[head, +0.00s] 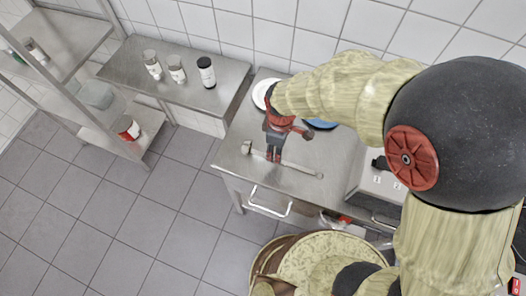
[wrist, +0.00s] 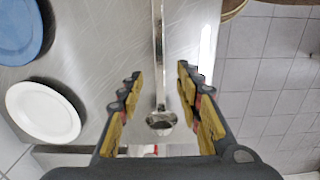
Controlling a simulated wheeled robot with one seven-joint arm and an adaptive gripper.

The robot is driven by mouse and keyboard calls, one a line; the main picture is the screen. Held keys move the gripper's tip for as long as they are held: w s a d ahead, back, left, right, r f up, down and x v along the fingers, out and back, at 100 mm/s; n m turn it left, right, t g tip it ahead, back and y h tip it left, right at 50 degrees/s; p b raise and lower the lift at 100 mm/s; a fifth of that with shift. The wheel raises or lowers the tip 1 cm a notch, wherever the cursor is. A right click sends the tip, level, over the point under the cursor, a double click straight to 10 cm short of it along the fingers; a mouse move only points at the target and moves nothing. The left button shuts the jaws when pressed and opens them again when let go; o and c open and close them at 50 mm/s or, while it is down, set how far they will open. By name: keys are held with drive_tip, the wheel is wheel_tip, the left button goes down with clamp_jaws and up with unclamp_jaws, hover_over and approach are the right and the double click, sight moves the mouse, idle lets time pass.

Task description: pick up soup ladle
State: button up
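The soup ladle (head: 297,167) is grey metal and lies on the steel counter (head: 235,170), its handle running to the right in the head view. In the wrist view its handle (wrist: 159,60) runs up the picture, and its bowl (wrist: 161,122) lies near the finger bases. My gripper (head: 274,158) is above the ladle near the bowl end and hides part of the handle. In the wrist view my gripper (wrist: 158,88) is open, with a finger on each side of the ladle and visible gaps. Its exact height above the counter is unclear.
A white plate (wrist: 43,111) and a blue plate (wrist: 18,30) lie on the counter beside the ladle. Several jars (head: 176,69) stand on a steel shelf at the back left. A steel rack (head: 60,45) stands at far left. Grey floor (head: 110,200) is open in front.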

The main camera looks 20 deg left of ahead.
sight(283, 160)
wheel_tip(283, 160, down, 6)
drive_tip(key=shift+a+r+b, duration=0.1)
drive_tip(key=shift+b, duration=0.4)
drive_tip(key=shift+c, duration=1.3)
clamp_jaws()
